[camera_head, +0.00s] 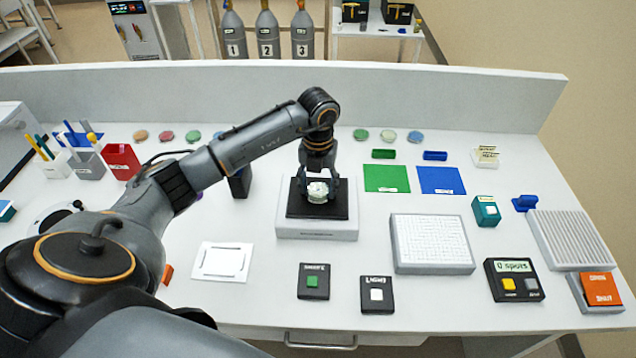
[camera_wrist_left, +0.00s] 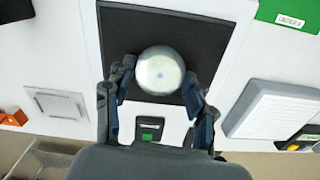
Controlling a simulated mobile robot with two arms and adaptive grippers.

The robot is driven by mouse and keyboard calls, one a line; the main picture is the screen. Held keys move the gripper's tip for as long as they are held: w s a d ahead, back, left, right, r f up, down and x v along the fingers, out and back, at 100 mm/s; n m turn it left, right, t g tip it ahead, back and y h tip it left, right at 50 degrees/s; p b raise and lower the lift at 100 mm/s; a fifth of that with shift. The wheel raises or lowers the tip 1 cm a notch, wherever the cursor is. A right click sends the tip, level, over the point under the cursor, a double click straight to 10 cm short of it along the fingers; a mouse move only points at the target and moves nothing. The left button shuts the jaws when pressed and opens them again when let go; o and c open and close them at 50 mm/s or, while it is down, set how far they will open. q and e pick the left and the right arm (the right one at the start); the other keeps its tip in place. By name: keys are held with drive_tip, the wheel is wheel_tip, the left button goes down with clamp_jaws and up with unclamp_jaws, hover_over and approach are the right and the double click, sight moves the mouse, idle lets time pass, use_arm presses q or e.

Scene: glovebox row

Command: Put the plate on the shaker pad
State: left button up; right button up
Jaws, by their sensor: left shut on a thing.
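The plate (camera_head: 318,191) is a small round pale dish with a whitish top. My left gripper (camera_head: 317,186) is shut on it from above, over the black shaker pad (camera_head: 336,209). In the left wrist view the plate (camera_wrist_left: 160,70) sits between the two fingers (camera_wrist_left: 158,92), inside the pad's outline and near its front edge. The pad (camera_wrist_left: 125,35) is dark and lies on a white base (camera_head: 318,232). I cannot tell whether the plate touches the pad or hangs slightly above it. My right gripper is not in view.
A black box with a green button (camera_head: 313,281) and one with a white button (camera_head: 377,294) stand in front of the base. A white gridded block (camera_head: 431,243) is to the right. Green (camera_head: 387,178) and blue (camera_head: 441,180) mats lie behind it. A white frame (camera_head: 222,261) lies left.

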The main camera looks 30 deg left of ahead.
use_arm(q)
drive_tip(key=shift+f, duration=0.1)
drive_tip(key=shift+f, duration=0.15)
drive_tip(key=o, duration=1)
drive_tip(key=shift+o, duration=0.7)
